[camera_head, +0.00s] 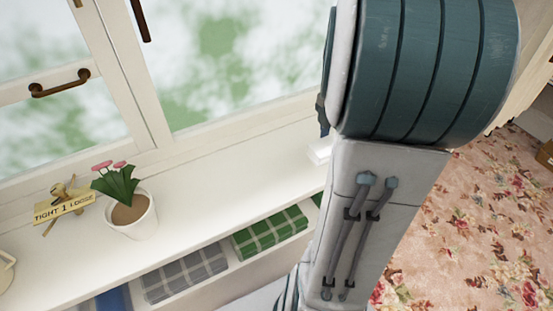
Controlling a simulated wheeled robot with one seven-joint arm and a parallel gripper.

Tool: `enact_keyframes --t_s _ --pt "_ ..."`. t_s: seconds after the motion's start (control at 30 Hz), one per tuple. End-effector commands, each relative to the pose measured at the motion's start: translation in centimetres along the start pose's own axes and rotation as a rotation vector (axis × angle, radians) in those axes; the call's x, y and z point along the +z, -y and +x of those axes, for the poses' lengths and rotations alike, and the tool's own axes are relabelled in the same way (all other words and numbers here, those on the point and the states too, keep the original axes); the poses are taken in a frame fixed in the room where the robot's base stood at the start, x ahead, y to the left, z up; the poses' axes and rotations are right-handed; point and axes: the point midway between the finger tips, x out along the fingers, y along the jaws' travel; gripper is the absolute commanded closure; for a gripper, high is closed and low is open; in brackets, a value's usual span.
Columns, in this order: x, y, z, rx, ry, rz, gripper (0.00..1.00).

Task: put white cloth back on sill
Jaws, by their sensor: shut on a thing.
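A small white folded thing, which looks like the white cloth (319,151), shows at the left edge of my arm, low over the white sill (230,190). Its right part is hidden behind my arm. I cannot tell whether it touches the sill. A dark piece of my gripper (323,124) shows just above it. The rest of my gripper is hidden behind my arm links. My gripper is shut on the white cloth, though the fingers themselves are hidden.
A potted plant with pink flowers (133,214) and a yellow sign (63,206) stand on the sill at left. Green checked cloth (270,231) and grey checked cloth (186,273) lie on a shelf below. The window (230,70) rises behind. The sill between plant and white cloth is clear.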

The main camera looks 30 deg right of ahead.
Motion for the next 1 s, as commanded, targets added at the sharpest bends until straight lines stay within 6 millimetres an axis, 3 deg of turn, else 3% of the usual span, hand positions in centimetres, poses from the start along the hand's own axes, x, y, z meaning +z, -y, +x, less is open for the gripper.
enact_keyframes --t_s 0.5,0.67,1.0 --pt "-8.1 -6.5 6.2 -0.003 -0.002 -0.009 0.68" --pt "-8.9 -7.2 6.9 -0.001 -0.002 -0.005 0.68" --pt "-8.9 -7.2 10.8 -0.002 -0.002 -0.003 0.68"
